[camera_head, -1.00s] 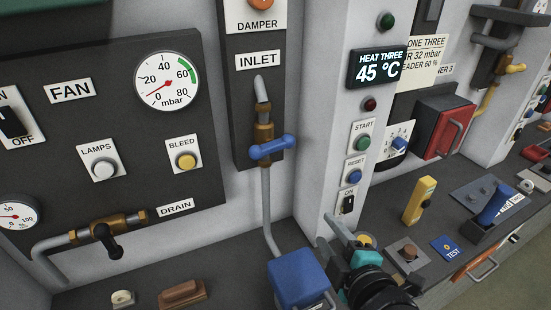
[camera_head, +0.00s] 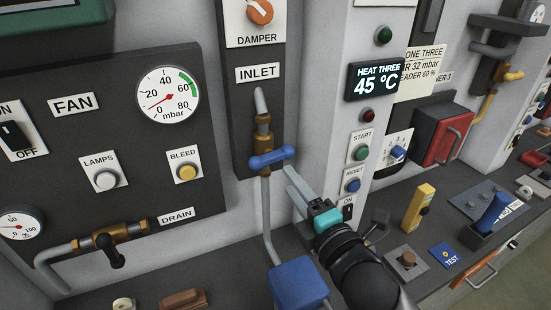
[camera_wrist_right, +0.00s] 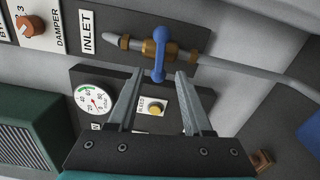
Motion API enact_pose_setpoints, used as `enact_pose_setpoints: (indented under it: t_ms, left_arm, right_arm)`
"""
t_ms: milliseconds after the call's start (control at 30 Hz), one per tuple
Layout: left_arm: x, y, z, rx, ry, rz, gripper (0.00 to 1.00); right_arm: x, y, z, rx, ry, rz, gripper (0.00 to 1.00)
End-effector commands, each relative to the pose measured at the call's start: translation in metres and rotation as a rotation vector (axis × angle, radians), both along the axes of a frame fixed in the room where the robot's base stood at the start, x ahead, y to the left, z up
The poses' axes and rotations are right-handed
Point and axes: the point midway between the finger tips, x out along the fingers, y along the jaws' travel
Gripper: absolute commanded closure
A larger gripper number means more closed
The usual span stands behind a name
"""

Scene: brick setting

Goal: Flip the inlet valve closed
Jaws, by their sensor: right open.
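The inlet valve has a brass body (camera_head: 264,132) on a vertical grey pipe under the INLET label (camera_head: 257,73). Its blue lever (camera_head: 270,158) lies across the pipe, slightly higher at its right end. My right gripper (camera_head: 291,178) is open and empty, just right of and below the lever in the head view. In the right wrist view the blue lever (camera_wrist_right: 159,65) shows between the spread fingertips of that gripper (camera_wrist_right: 159,77), seemingly just beyond them. I cannot tell whether they touch. My left gripper is out of view.
A blue box (camera_head: 298,283) stands below the pipe. The white column with START (camera_head: 362,153) and RESET buttons is close to the right of my right gripper. The drain valve (camera_head: 106,243) and BLEED button (camera_head: 187,172) are on the panel at left.

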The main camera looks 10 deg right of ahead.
Motion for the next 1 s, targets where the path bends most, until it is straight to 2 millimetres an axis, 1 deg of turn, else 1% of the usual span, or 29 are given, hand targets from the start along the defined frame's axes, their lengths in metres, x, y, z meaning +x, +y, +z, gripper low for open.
enact_pose_setpoints:
  t_ms: [33,300,500,700,967,1000]
  left_arm:
    - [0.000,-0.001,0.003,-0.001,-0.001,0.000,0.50]
    - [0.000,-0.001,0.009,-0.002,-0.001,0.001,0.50]
    - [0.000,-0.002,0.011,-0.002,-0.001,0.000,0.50]
    - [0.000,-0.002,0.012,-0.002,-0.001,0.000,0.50]
    - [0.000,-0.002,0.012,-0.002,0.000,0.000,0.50]
    - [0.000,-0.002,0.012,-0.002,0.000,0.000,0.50]
  right_arm:
    - [0.008,0.002,0.002,0.002,-0.003,0.000,0.50]
    - [0.049,0.010,0.001,0.002,0.000,-0.001,0.50]
    - [0.071,0.014,0.001,0.002,-0.001,0.000,0.50]
    - [0.080,0.016,0.000,0.001,0.001,0.001,0.50]
    - [0.081,0.016,0.000,0.001,0.001,0.001,0.50]
    - [0.081,0.016,0.000,0.001,0.001,0.001,0.53]
